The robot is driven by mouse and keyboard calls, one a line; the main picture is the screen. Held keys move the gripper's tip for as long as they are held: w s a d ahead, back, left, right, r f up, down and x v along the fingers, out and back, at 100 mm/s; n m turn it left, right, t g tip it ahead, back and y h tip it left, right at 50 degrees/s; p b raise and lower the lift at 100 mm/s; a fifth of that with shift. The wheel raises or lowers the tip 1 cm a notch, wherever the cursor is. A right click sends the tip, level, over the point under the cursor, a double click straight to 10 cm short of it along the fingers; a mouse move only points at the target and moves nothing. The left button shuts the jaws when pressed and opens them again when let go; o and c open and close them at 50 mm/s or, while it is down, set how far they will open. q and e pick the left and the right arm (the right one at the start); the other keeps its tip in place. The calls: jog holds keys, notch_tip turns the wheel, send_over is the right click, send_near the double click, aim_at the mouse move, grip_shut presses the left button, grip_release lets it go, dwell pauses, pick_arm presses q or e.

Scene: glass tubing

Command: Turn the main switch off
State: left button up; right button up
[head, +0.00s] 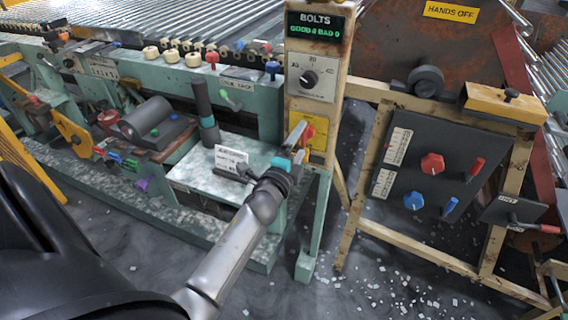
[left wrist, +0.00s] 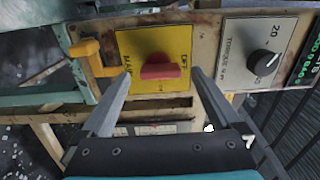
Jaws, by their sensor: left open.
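The main switch is a red handle (left wrist: 160,71) on a yellow plate (left wrist: 127,45) lettered MAIN and OFF. In the left wrist view the handle lies crosswise in the picture. In the head view the yellow plate (head: 319,133) is on the cream post below the dial, partly hidden by my left gripper (head: 300,143). My left gripper, also in the left wrist view (left wrist: 160,78), is open, with one finger on each side of the red handle. Gaps show between handle and fingers, so it is not gripped. My right gripper is not in view.
A torque dial (head: 309,79) and a green-lit BOLTS display (head: 316,26) are above the plate. A yellow lever (left wrist: 92,57) sits close beside it. A dark panel with a red knob (head: 432,163) and blue knob (head: 413,201) stands at right. White bits litter the floor.

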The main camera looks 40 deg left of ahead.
pick_arm(q)
jog(key=p+v, duration=0.1)
jog(key=v, duration=1.2)
jog(key=shift+s, duration=0.2)
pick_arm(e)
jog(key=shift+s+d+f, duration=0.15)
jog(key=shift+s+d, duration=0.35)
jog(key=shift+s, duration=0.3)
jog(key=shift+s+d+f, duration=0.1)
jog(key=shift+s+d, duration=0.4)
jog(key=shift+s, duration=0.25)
pick_arm(q)
jog(key=shift+d, duration=0.15)
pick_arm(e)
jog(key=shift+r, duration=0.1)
